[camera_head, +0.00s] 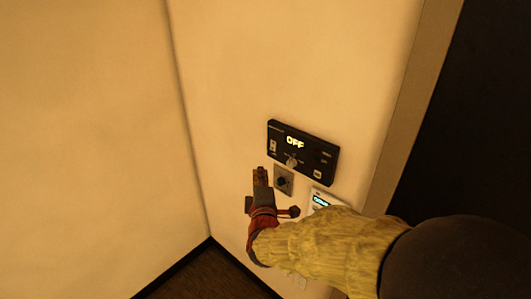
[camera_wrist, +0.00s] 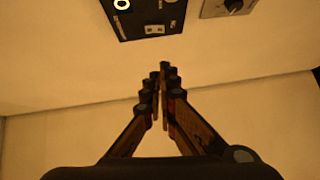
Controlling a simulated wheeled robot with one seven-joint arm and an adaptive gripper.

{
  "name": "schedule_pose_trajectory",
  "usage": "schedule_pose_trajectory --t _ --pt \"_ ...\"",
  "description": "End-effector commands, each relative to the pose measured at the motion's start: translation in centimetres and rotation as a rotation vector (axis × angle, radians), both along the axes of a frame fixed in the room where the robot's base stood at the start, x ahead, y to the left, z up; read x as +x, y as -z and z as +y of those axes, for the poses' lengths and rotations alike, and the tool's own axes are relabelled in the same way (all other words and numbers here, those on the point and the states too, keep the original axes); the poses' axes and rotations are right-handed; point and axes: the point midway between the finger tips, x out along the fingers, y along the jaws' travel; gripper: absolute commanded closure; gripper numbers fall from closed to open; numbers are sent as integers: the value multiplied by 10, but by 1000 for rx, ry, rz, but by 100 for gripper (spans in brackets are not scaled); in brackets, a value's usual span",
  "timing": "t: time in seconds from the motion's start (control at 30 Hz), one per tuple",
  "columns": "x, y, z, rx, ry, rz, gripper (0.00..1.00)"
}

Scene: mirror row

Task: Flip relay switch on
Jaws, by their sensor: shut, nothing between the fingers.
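A black control panel (camera_head: 310,160) is mounted on the cream wall and its lit display reads OFF. It carries a small round knob (camera_head: 291,161) and small pale switches or labels, too small to read. I cannot tell which part is the relay switch. In the wrist view the panel (camera_wrist: 140,22) is cut off at the top edge, with a small pale two-part switch or socket (camera_wrist: 154,29) near its lower edge. My gripper (camera_head: 260,172) is shut and empty, just below and left of the panel. In the wrist view its fingertips (camera_wrist: 160,70) meet below the panel, apart from it.
A grey plate with a black knob (camera_head: 283,181) sits just below the panel, right of my fingertips; it also shows in the wrist view (camera_wrist: 232,6). A white device with a cyan display (camera_head: 321,201) is lower right, partly hidden by my arm. A wall corner stands left; the left wall is bare.

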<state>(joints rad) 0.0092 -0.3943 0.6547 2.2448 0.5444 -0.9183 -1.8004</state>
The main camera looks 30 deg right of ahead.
Motion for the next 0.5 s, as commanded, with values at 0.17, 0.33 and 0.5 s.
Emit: schedule_pose_trajectory --t 0.17,0.33,0.5 --pt "0 0 0 0 -1 1 100" --pt "2 0 -1 1 -1 0 100" --pt "18 3 -9 3 1 1 100"
